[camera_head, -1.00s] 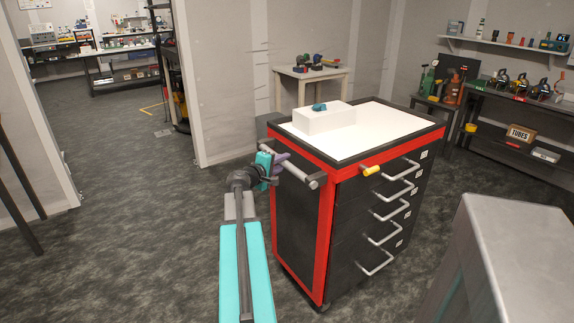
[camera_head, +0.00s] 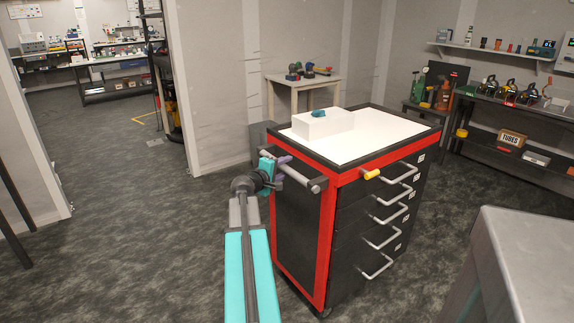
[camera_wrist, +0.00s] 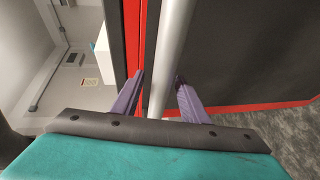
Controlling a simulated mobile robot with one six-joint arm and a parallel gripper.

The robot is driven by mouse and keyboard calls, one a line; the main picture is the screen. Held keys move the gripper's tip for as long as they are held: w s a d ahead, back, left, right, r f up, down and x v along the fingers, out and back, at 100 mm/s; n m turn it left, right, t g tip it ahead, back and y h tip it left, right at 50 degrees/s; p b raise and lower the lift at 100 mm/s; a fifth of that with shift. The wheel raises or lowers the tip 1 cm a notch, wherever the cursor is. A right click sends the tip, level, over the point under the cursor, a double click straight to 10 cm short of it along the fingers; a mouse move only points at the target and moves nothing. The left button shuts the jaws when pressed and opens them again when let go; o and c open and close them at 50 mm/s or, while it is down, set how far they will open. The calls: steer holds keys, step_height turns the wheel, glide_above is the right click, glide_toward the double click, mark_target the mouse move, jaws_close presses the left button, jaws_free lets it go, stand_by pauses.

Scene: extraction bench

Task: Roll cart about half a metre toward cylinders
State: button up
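The cart (camera_head: 303,235) is black with red edges, a white top and several drawers on its right face. Its grey push bar (camera_head: 302,177) runs along the near left side. My gripper (camera_head: 282,170) is at the bar's left part. In the wrist view the bar (camera_wrist: 168,70) passes between the two purple fingers (camera_wrist: 160,76). The fingers are apart, with a gap showing on the bar's left side. Contact on the right side is unclear. A green cylinder (camera_head: 420,90) and an orange cylinder (camera_head: 443,96) stand at the back right, beyond the cart.
A white box (camera_head: 322,125) with a teal item (camera_head: 318,112) sits on the cart. A small table (camera_head: 300,82) stands against the back wall. A grey counter (camera_head: 530,250) is close on the right. A dark bench (camera_head: 520,108) lines the right wall. Open floor lies left.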

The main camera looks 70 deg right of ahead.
steer(key=shift+w, duration=0.1)
steer(key=shift+a, duration=0.15)
steer(key=v, duration=1.3)
steer(key=shift+a+b, duration=0.25)
steer(key=shift+b, duration=0.05)
steer(key=shift+w+r, duration=0.1)
